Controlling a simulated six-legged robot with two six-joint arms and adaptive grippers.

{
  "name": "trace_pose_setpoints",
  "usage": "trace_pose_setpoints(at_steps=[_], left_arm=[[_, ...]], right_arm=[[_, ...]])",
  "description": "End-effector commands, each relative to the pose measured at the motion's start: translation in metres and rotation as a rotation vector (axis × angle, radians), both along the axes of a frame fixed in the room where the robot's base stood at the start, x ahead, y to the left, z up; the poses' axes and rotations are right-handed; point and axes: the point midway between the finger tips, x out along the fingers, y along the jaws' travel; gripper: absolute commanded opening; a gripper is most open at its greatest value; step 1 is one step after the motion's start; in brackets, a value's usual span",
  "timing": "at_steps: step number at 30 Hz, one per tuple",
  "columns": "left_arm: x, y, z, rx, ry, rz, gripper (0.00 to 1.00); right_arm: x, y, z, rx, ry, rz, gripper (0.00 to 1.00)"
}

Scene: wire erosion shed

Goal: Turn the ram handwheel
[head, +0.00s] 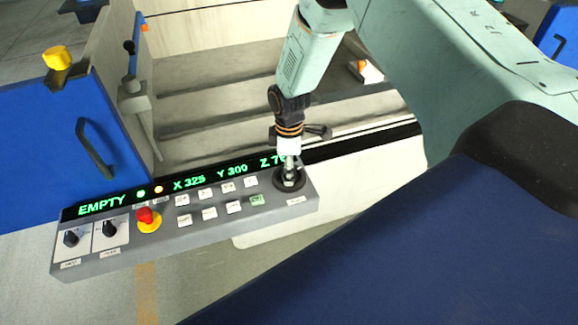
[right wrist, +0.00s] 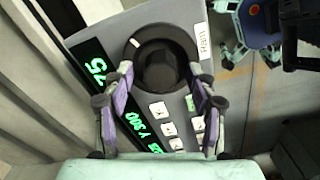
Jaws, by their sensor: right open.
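The ram handwheel (head: 290,184) is a round black dial with a raised hub at the right end of the grey control panel (head: 120,257). In the right wrist view the handwheel (right wrist: 160,70) has a white mark at its upper left, beside a label reading "Ram". My right gripper (head: 290,164) is over the handwheel, pointing down. In the right wrist view its two open fingers (right wrist: 162,77) lie on either side of the hub. I cannot tell whether they touch it. The gripper partly hides the dial in the head view. My left gripper is not in view.
The panel carries a red mushroom button (head: 145,215), two black selector knobs and several white keys. A green display (head: 190,182) reads "EMPTY", X 325, Y 300 and a partly hidden Z. A blue cabinet (head: 75,150) stands left; a stepped tank lies behind.

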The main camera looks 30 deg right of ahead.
Motion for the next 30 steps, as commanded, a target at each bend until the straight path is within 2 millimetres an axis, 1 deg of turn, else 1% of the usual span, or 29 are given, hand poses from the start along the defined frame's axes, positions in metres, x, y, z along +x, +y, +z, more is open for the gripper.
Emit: trace_pose_setpoints(at_steps=[5,8,11,18,21,24,27,30], left_arm=[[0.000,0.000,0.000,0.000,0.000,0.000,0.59],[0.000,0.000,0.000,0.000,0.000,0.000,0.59],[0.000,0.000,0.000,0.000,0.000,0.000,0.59],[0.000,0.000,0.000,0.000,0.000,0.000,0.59],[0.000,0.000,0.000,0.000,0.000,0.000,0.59],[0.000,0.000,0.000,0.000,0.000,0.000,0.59],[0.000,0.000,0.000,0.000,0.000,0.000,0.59],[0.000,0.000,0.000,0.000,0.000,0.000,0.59]], right_arm=[[-0.001,0.000,0.000,0.000,0.001,0.000,0.57],[0.000,0.000,0.006,0.001,-0.001,0.000,0.57],[0.001,0.000,0.020,0.001,-0.002,-0.001,0.57],[0.001,0.000,0.070,0.001,-0.003,-0.001,0.57],[0.000,0.000,0.089,0.001,-0.002,0.000,0.57],[0.000,0.000,0.103,0.001,-0.003,0.000,0.57],[0.000,0.000,0.113,0.001,-0.001,0.000,0.57],[0.000,0.000,0.118,0.001,0.001,0.000,0.57]])
